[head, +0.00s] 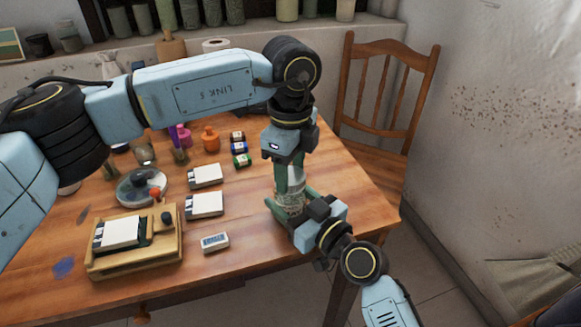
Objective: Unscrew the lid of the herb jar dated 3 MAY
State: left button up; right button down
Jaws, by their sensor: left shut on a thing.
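A glass herb jar (289,197) with a pale label and green contents stands upright near the table's right edge. Its date is too small to read. My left gripper (287,178) points down over the jar from above and is shut on its top, where the lid is. The lid is mostly hidden behind the gripper. My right gripper (291,211) comes in from the lower right, with its green fingers on either side of the jar's lower body, and appears shut on it.
Left of the jar are a small display device (215,242), white-topped boxes (205,205), a wooden stand (135,262) and a round glass dish (140,188). Small bottles (210,139) stand farther back. A wooden chair (385,100) is behind the table's right side. The table's front right corner is clear.

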aim_at(290, 175)
pick_arm(q)
jog(key=shift+r, duration=0.15)
jog(key=shift+r, duration=0.95)
jog(key=shift+r, duration=0.1)
jog(key=shift+r, duration=1.9)
pick_arm(e)
jog(key=shift+c, duration=1.6)
grip_release()
